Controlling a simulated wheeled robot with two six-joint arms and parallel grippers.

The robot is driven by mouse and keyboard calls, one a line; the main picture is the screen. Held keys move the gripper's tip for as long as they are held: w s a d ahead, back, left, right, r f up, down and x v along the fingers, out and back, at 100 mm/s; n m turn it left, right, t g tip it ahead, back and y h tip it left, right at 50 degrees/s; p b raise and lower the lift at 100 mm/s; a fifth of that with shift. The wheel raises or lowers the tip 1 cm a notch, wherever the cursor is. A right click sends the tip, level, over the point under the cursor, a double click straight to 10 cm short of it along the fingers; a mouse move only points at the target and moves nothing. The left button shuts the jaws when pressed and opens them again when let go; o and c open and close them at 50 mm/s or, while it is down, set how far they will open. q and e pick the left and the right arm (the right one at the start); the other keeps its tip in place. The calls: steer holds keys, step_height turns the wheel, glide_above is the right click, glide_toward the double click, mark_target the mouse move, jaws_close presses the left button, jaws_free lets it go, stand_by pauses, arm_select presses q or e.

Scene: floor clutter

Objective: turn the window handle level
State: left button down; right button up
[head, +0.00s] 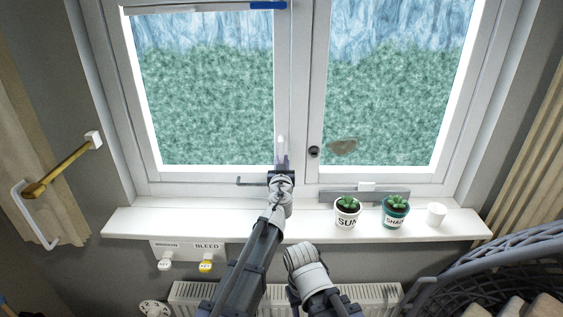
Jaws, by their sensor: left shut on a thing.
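The window has two sashes that meet in the middle. A small white window handle (281,140) stands upright on the left sash's inner frame, its tip showing above my fingers. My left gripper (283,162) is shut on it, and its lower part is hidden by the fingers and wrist. A round black knob (313,152) sits on the right sash's frame, just right of my gripper and apart from it. My right arm shows at the bottom centre, but its gripper cannot be made out.
The white sill (160,222) carries a SUN pot (347,217), a SHADE pot (395,215) and a white cup (436,213) on the right. Its left part is clear. Below are a radiator (384,292) and a BLEED key rack (207,246). A dark basket (462,275) fills the lower right.

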arm_select(q)
steer(key=a+m, duration=0.1)
steer(key=m, duration=0.1)
steer(key=a+m, duration=0.1)
steer(key=m, duration=0.1)
steer(key=shift+a+r+p, duration=0.2)
steer(key=shift+r+p, duration=0.1)
steer(key=a+r+m+p, duration=0.3)
steer(key=r+m+p, duration=0.2)
steer(key=m, duration=0.9)
steer(key=shift+a+r, duration=0.3)
steer(key=shift+a, duration=0.05)
steer(key=shift+p, duration=0.3)
steer(key=c, duration=0.8)
jaws_free()
steer(key=shift+o, duration=0.2)
